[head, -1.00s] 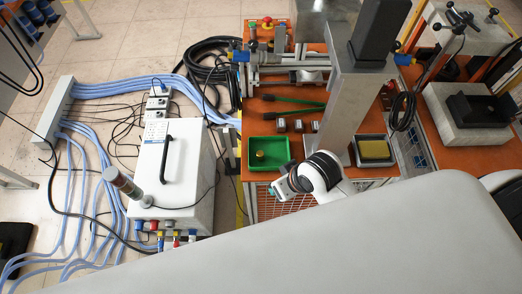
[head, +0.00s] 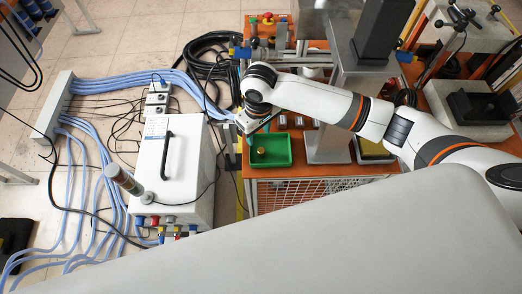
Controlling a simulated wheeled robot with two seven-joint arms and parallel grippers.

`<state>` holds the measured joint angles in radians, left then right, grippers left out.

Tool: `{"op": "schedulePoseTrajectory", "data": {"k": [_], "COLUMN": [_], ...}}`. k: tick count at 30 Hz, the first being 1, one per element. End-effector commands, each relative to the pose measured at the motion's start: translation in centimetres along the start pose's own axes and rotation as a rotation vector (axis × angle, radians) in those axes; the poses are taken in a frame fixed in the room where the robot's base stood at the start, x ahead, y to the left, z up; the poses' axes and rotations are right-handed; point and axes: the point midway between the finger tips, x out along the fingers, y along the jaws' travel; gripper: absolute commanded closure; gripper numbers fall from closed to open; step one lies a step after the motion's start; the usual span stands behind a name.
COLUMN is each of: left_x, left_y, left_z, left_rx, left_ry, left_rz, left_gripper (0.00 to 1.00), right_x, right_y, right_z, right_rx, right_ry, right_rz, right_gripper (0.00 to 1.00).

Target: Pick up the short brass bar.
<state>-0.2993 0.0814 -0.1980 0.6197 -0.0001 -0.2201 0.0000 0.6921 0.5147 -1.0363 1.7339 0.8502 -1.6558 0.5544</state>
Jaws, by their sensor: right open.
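A short brass bar (head: 261,151) stands in the green tray (head: 284,163) near the front left of the orange workbench. It looks small and yellowish from above. My right arm reaches across the bench from the right. My right gripper (head: 260,127) is above the tray's back edge, just behind the brass bar in the picture. It is open and apart from the bar, with nothing seen in it. The fingers are small and partly hidden by the wrist. My left gripper is not in view.
Several small metal blocks (head: 299,121) sit behind the tray, partly behind my arm. A white heater unit (head: 177,175) with a black handle stands on the left. A grey bin (head: 373,152) lies right of the column.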

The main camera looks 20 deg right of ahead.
Motion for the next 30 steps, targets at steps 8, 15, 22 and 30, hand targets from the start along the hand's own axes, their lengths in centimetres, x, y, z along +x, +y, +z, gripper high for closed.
{"op": "schedulePoseTrajectory", "data": {"k": [8, 15, 22, 30], "left_x": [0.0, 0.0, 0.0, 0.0], "left_y": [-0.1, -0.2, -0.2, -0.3], "left_z": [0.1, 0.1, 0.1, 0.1], "left_rx": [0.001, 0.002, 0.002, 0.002], "left_ry": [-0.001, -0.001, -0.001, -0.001], "left_rz": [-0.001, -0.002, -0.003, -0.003], "left_gripper": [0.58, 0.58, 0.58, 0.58], "right_x": [2.8, 6.1, 8.2, 11.5], "right_y": [-1.1, -1.2, -1.3, -1.4], "right_z": [0.2, 0.2, 0.0, -0.1], "right_rx": [0.023, 0.023, 0.021, 0.022], "right_ry": [0.022, 0.018, 0.019, 0.017], "right_rz": [-0.019, -0.019, -0.020, -0.019], "right_gripper": [0.53, 0.53, 0.53, 0.53]}}
